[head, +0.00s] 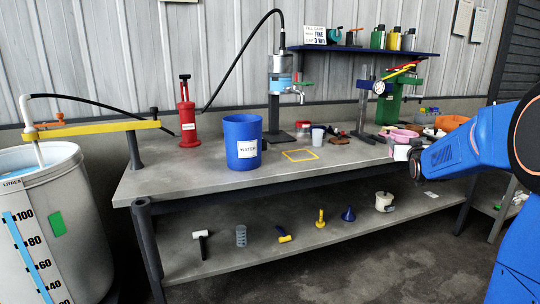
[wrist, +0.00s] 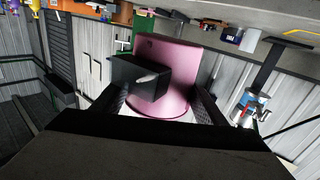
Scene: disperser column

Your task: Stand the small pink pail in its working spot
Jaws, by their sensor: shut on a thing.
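The small pink pail (wrist: 190,68) fills the middle of the wrist view. My gripper (wrist: 158,102) is shut on it, with a dark finger on either side. A dark block covers part of the pail's near side. A yellow square outline (head: 300,155) lies empty on the bench top, well left of my gripper.
A blue bucket (head: 243,140) stands left of the yellow outline. A small pale cup (head: 317,137) stands right behind it, and a dark stand (head: 362,105) is farther right. The front strip is clear.

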